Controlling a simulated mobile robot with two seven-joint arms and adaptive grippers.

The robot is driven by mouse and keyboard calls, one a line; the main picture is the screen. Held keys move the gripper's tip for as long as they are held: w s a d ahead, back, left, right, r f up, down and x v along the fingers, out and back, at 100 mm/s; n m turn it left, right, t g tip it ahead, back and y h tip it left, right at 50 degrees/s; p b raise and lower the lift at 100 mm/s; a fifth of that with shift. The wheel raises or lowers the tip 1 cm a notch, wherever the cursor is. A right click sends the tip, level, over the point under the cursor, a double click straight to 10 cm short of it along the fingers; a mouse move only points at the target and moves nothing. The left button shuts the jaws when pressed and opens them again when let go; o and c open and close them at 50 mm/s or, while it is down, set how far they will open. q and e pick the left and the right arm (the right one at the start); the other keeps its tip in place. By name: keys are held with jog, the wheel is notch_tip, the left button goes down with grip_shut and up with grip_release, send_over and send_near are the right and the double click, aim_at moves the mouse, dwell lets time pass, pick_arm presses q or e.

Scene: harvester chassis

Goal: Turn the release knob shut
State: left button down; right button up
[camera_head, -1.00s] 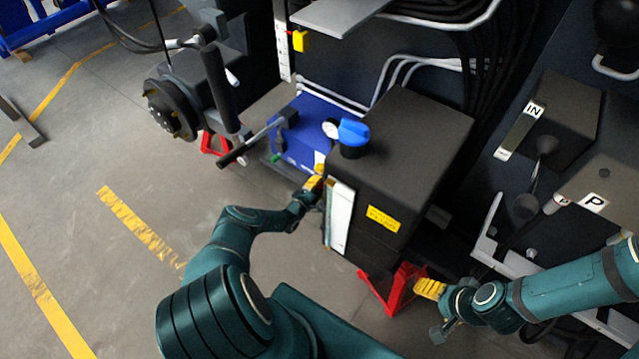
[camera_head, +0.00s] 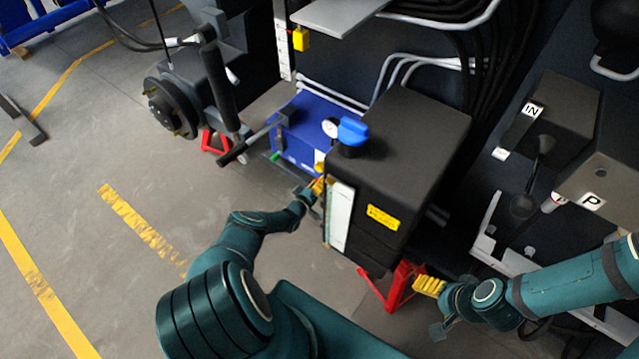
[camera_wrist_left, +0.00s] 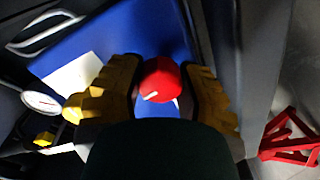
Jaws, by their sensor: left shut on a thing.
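The release knob is most likely the red round knob (camera_wrist_left: 161,80) with a pale mark, in the left wrist view. My left gripper (camera_wrist_left: 163,92) has a yellow ribbed finger on each side of the knob and is shut on it. In the head view my left gripper (camera_head: 320,186) is at the left side of the black box (camera_head: 415,130), low beside its white gauge strip (camera_head: 340,215); the red knob is hidden there. My right gripper (camera_head: 430,286) is beside a red stand at the lower right, its opening unclear.
A blue cap (camera_head: 352,131) and a dial gauge (camera_head: 330,128) stand on and beside the black box. A blue box (camera_head: 300,130) sits behind my left gripper. A red stand (camera_head: 402,285) is under the black box. Open floor (camera_head: 110,260) lies left.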

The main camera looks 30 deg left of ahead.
pick_arm(q)
jog(key=shift+w+r+m, duration=0.1)
jog(key=shift+m, duration=1)
jog(key=c, duration=0.5)
grip_release()
jog(key=s, duration=1.2)
jog(key=shift+a, duration=0.25)
